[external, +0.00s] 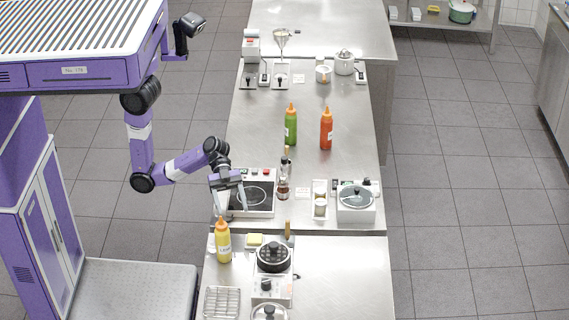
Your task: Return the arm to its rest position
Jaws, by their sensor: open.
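My arm, purple with black joints, reaches from the left over the steel counter (345,255). My gripper (232,210) is open and points down at the left part of the black hotplate (258,200). I see nothing between its fingers. Whether the fingertips touch the hotplate cannot be told from this view. A yellow squeeze bottle (223,243) stands upright just in front of the gripper.
A green bottle (291,127) and a red bottle (326,131) stand further back. A lidded cooker (356,203), a small dark bottle (283,187) and a black pot (273,257) are nearby. The tiled floor (450,200) on the right is clear.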

